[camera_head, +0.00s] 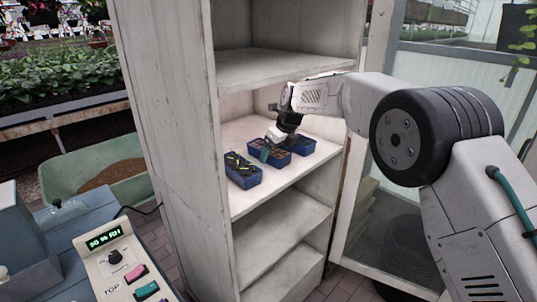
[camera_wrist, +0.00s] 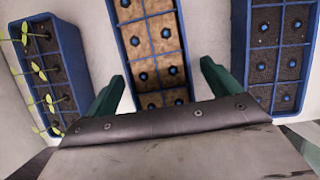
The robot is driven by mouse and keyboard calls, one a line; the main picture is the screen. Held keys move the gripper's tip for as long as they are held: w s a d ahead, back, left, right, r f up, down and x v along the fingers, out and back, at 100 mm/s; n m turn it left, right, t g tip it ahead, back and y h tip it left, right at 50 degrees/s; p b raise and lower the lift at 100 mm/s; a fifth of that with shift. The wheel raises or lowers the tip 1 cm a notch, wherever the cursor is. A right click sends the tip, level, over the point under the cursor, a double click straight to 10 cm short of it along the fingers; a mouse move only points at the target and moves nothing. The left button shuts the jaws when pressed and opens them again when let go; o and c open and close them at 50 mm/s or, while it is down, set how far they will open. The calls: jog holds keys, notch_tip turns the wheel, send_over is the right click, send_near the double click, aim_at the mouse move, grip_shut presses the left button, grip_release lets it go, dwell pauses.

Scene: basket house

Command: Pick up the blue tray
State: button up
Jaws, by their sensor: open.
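Three blue trays stand side by side on a cabinet shelf. The left tray (camera_head: 246,182) holds dark soil with pale green seedlings; it also shows in the wrist view (camera_wrist: 69,50). The middle tray (camera_head: 279,162) has brown cells with small blue dots and lies centrally in the wrist view (camera_wrist: 119,42). The right tray (camera_head: 304,149) has dark soil with blue dots (camera_wrist: 240,60). My gripper (camera_head: 270,151) is open over the middle tray. In the wrist view its green fingers (camera_wrist: 162,88) are on either side of that tray's near end, with nothing gripped.
The white cabinet's left side wall (camera_head: 165,130) and the shelf above (camera_head: 285,68) bound the space. A lower shelf (camera_head: 275,235) is empty. An open door (camera_head: 365,170) stands at right. A control panel (camera_head: 115,265) is at lower left. Bare shelf lies ahead of the left tray.

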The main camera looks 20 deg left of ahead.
jog(key=shift+w+a, duration=0.2)
jog(key=shift+a, duration=0.35)
jog(key=shift+w+a, duration=0.2)
jog(key=shift+a, duration=0.3)
jog(key=shift+a+f, duration=0.1)
jog(key=shift+f, duration=0.45)
jog(key=c, duration=1.1)
jog(key=shift+c, duration=0.2)
jog(key=shift+r, duration=0.25)
